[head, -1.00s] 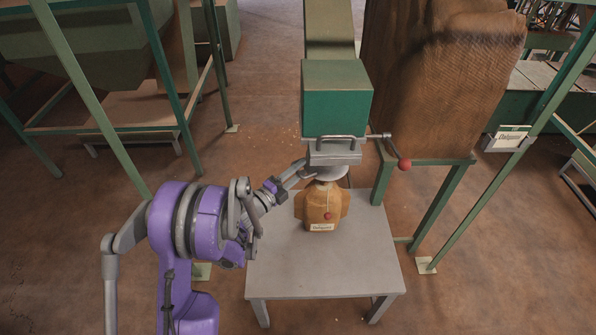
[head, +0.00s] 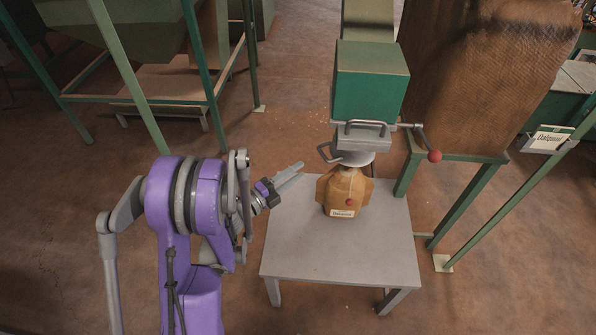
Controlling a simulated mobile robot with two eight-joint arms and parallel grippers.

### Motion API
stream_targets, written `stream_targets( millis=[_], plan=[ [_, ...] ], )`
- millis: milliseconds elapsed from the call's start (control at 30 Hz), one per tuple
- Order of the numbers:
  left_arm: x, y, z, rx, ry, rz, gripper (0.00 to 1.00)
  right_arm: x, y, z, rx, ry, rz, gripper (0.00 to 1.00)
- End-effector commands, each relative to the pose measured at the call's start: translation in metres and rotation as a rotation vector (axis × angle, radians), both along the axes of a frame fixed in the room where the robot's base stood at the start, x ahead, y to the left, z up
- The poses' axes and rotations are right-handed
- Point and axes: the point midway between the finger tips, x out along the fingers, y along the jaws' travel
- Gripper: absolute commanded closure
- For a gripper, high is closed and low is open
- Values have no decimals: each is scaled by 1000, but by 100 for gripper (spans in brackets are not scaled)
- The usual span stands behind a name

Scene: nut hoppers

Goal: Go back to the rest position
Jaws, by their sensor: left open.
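My left gripper (head: 290,174) is open and empty. It hangs in the air over the far left edge of the grey table (head: 340,257), to the left of the brown bag and apart from it. The brown bag (head: 343,192) stands upright on the table under the spout of the green hopper (head: 370,85). It carries a red dot and a pale label. My right gripper is not in view.
A crank with a red knob (head: 435,156) sticks out right of the hopper. A large brown sack (head: 490,80) stands on a green frame at the right. Green frame posts (head: 130,80) stand at the left. Brown floor lies open at the front right.

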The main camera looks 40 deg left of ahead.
Motion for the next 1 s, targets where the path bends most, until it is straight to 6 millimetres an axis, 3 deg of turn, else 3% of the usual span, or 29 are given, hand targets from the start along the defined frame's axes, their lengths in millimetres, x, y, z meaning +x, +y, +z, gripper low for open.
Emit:
stream_targets(
  millis=[367, 467, 733, 867, 1000],
  plan=[
    [1, 0, 3, -6, -2, 5, 55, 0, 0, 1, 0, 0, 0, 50],
    [8, 0, 24, -51, -11, 47, 55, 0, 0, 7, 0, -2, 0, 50],
    [24, 3, 124, -443, 15, 363, 55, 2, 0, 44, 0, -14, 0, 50],
    [11, -6, 144, -677, 114, 524, 55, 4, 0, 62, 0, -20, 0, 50],
    [-19, -33, 143, -916, 290, 678, 55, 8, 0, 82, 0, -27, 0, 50]
  ],
)
